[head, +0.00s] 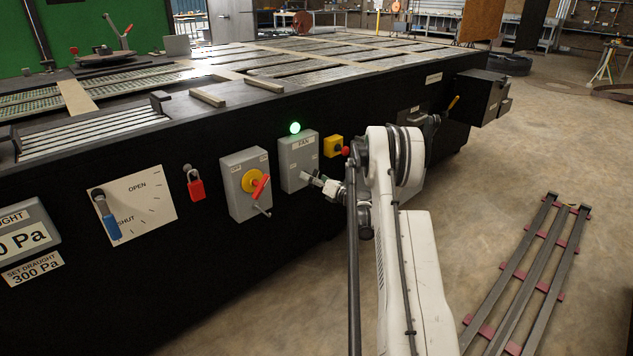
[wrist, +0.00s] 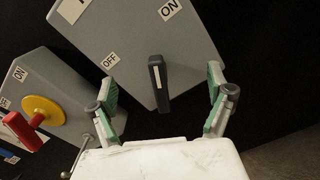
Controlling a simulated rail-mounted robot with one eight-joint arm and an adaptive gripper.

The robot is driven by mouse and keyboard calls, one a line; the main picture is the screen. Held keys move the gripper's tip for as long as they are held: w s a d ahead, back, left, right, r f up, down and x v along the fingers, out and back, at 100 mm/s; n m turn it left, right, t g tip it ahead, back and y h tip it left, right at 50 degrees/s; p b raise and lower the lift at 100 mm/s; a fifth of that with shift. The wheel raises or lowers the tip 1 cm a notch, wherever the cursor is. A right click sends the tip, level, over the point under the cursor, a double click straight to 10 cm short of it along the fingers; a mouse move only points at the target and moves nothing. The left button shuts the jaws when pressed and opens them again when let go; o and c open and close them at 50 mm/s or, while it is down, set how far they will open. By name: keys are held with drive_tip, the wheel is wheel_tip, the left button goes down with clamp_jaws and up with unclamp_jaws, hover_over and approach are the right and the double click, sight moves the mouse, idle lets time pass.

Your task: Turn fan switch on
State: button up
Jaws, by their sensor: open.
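The fan switch is a grey box (head: 298,163) labelled FAN on the black side of the large table, with a lit green lamp (head: 295,128) above it. In the wrist view its grey face (wrist: 125,35) carries OFF and ON labels and a black lever (wrist: 158,75) with a pale line. My gripper (wrist: 161,82) is open, with one green-padded finger on each side of the lever and visible gaps to both. In the head view my gripper (head: 312,180) is at the lower part of the fan box, and the lever is not clear there.
A grey box with a yellow disc and red handle (head: 259,187) is close on the left. A yellow box with a red button (head: 334,146) is close on the right. A red padlock (head: 195,187) and an OPEN/SHUT plate (head: 150,205) are farther left.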

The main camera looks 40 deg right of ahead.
drive_tip(key=shift+o, duration=1.3)
drive_tip(key=s, duration=0.7)
drive_tip(key=shift+d, duration=0.15)
